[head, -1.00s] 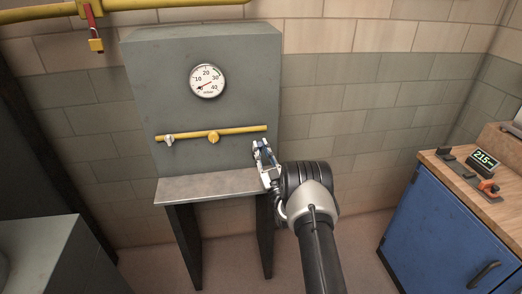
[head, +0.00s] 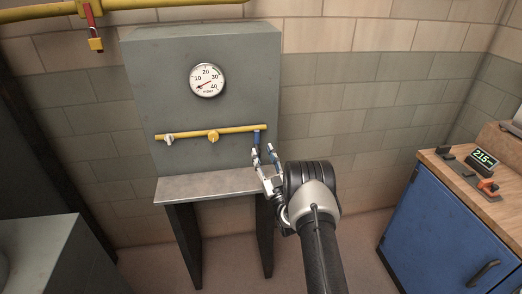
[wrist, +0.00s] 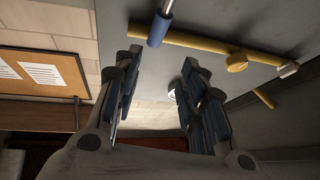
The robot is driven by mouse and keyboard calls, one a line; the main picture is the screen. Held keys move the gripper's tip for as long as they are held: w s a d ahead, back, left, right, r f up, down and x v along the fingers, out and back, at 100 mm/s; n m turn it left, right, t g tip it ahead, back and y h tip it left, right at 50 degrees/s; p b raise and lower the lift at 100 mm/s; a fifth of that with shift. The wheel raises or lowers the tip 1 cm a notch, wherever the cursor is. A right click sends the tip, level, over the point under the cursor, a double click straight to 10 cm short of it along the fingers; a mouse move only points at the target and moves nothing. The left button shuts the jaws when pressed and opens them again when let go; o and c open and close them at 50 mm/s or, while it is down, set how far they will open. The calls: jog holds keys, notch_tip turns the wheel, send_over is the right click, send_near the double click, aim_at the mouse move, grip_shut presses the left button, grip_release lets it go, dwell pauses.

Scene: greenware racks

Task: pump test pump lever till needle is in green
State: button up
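The round gauge (head: 207,81) is above the pipe. Its needle seems to point low left; a green zone is too small to make out.
The yellow pipe (head: 230,131) carries a yellow knob (head: 213,136) and a pale valve (head: 169,139). A grey shelf (head: 210,187) juts out below. A blue cabinet (head: 438,230) with a lit display (head: 482,161) stands right. A yellow wall pipe (head: 160,5) runs above.

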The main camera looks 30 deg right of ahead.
jog(key=v, duration=0.4)
jog(key=shift+s+f, duration=0.2)
jog(key=shift+s, duration=0.15)
jog(key=w+a+r+g, duration=0.2)
jog(key=w+r, duration=0.1)
jog(key=r, duration=0.3)
jog(key=w+a+r+g, duration=0.2)
jog(key=w+r+g, duration=0.15)
jog(key=r, duration=0.25)
jog(key=s+a+r+g, duration=0.4)
jog(key=s+a+r, duration=0.1)
jog(key=s+r, duration=0.15)
jog(key=s+a+f+g, duration=0.1)
jog(key=s+a+g, duration=0.2)
jog(key=s, duration=1)
jog(key=s+a+g, duration=0.3)
jog(key=s+a, duration=0.2)
jog(key=s, duration=0.8)
jog(key=s+a+f+g+y, duration=0.1)
jog(key=s+a+g, duration=0.3)
jog(key=s, duration=1)
jog(key=shift+a+f+m, duration=0.25)
jog(key=shift+f+m, duration=0.05)
jog(key=shift+m, duration=0.1)
